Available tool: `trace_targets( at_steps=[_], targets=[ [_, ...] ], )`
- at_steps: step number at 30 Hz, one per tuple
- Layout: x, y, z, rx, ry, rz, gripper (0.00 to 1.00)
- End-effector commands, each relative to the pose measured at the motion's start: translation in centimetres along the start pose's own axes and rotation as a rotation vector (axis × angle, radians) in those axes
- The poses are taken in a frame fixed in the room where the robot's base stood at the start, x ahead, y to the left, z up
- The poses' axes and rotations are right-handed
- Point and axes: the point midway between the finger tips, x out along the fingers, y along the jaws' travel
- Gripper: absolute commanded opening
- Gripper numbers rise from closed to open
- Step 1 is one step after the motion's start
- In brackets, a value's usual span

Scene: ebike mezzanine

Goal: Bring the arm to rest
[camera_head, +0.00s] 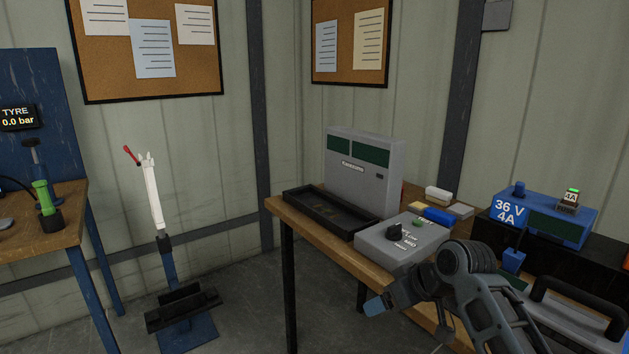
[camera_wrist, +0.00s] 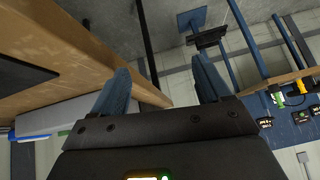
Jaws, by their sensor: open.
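My gripper (camera_head: 376,305) is at the lower middle of the head view, in front of the wooden bench's (camera_head: 312,230) front edge. My arm comes in from the lower right and is bent at a dark joint. In the wrist view my gripper (camera_wrist: 164,82) shows two blue fingers spread apart, with nothing between them. The bench's wooden edge runs close by on the left of the wrist view, and the floor shows beyond the fingers.
A grey control box (camera_head: 392,242) with a dark knob and a dark tray (camera_head: 322,212) stand on the bench near my arm. A blue 36 V unit (camera_head: 550,214) and a handled case (camera_head: 570,310) are at the right. A blue repair stand (camera_head: 172,275) is at the left, with open floor between.

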Motion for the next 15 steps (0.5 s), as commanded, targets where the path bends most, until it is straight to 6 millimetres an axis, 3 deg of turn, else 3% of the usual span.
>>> trace_targets(
  at_steps=[1, 6, 11, 15],
  targets=[
    [1.3, -1.7, 1.8, 0.026, 0.026, -0.01, 0.77],
    [3.5, -5.6, 6.4, 0.115, 0.134, 0.003, 0.77],
    [4.1, -8.9, 11.2, 0.198, 0.223, 0.032, 0.77],
    [3.5, -11.5, 15.5, 0.267, 0.292, 0.071, 0.77]
  ],
)
